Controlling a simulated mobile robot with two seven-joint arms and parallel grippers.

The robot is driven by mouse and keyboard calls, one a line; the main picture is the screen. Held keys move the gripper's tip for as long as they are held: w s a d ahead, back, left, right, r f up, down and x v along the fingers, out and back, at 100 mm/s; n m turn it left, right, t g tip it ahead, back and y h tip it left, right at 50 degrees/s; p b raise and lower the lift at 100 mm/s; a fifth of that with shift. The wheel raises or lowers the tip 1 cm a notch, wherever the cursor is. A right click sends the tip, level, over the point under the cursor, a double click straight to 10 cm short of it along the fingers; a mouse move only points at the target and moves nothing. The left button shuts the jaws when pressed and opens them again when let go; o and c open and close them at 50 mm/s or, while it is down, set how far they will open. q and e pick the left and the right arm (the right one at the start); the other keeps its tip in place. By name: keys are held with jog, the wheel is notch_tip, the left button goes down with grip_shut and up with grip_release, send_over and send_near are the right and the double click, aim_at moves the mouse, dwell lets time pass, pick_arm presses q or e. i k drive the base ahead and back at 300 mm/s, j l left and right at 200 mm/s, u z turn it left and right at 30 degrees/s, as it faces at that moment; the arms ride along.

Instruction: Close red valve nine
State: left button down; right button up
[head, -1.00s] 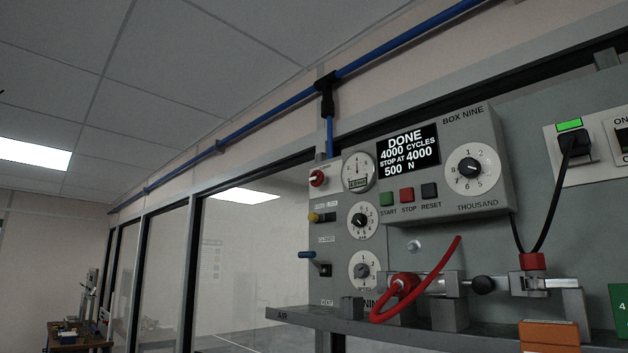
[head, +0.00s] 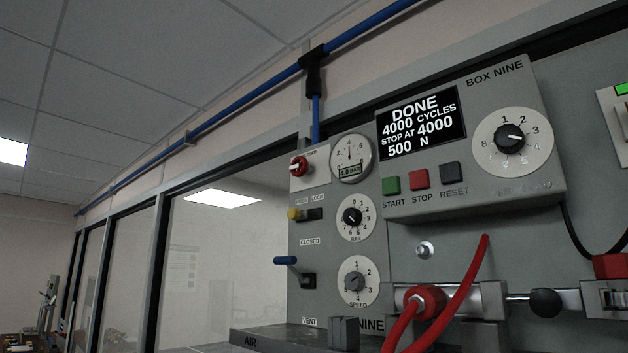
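A red valve knob (head: 299,166) sits at the top left of the grey panel, just below the blue drop pipe (head: 316,118). It has a pale mark across its face, but its exact setting is too small to tell. A round pressure gauge (head: 351,158) beside it has a plate that reads 4.0 BAR. The panel carries the word NINE near its foot. Neither of my grippers shows in the head view.
Box Nine (head: 465,150) has a screen reading DONE, 4000 cycles. Below the red valve are a yellow knob (head: 294,214), a blue lever (head: 285,260) and two dials. A red hose (head: 463,290) loops in front of a metal cylinder (head: 480,301). A ledge (head: 265,338) marked AIR juts out below.

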aim_at(304, 165)
jog(key=i+j+z, duration=0.4)
jog(key=i+j, duration=0.3)
jog(key=i+j+z, duration=0.1)
jog(key=j, duration=0.15)
jog(key=i+j, duration=0.1)
jog(key=j, duration=0.2)
jog(key=i+j+z, duration=0.15)
jog(key=j, duration=0.15)
jog(key=j+z, duration=0.25)
jog(key=j, duration=0.6)
jog(key=j+z, duration=0.25)
jog(key=j, duration=0.55)
jog(key=k+j+z, duration=0.1)
jog(key=j, duration=0.3)
jog(key=k+j+z, duration=0.1)
jog(key=j, duration=0.3)
